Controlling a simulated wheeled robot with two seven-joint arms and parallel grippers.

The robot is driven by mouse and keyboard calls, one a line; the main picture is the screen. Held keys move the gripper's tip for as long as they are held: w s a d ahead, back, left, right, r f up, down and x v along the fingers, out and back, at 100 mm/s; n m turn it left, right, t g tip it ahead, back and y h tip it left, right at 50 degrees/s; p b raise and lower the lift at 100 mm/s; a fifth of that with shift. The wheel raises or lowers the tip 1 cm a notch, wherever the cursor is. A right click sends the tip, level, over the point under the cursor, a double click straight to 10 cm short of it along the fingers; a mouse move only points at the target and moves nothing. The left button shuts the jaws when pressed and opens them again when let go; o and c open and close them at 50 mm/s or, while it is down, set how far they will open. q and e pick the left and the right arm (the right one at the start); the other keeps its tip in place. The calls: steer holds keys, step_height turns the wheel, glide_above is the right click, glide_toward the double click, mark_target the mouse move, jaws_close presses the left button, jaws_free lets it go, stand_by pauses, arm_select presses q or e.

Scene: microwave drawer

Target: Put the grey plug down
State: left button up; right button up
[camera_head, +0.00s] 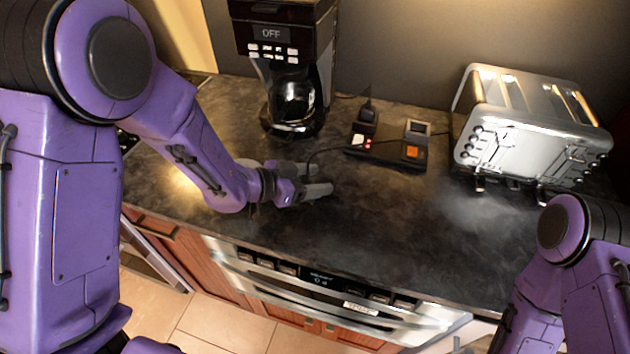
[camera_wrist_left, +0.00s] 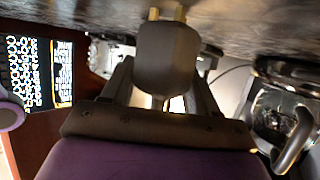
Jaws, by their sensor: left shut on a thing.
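My left gripper (camera_head: 320,181) is low over the dark countertop, in front of the coffee maker. It is shut on the grey plug (camera_wrist_left: 167,58), which sits between the fingers in the left wrist view. The plug's brass prongs point at the counter surface, very close to it; I cannot tell whether they touch. In the head view the fingers hide most or all of the plug. A thin dark cord runs from the gripper toward the power strip (camera_head: 386,152). My right arm shows at the lower right, but its gripper is not clearly visible.
The coffee maker (camera_head: 285,60) stands behind the left gripper, its glass pot (camera_head: 293,105) near the fingers. A black plug (camera_head: 367,118) sits at the power strip. A shiny toaster (camera_head: 530,125) stands at the right.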

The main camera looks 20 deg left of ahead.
arm_select(q)
steer(key=shift+s+f, duration=0.15)
steer(key=o, duration=0.9)
steer(key=shift+c, duration=0.2)
steer(key=shift+o, duration=1.2)
steer(key=shift+a+r, duration=0.1)
steer(key=shift+r, duration=0.2)
steer(key=b+v, duration=0.1)
steer(key=v, duration=1)
steer(key=shift+s+a, duration=0.25)
steer(key=shift+s, duration=0.05)
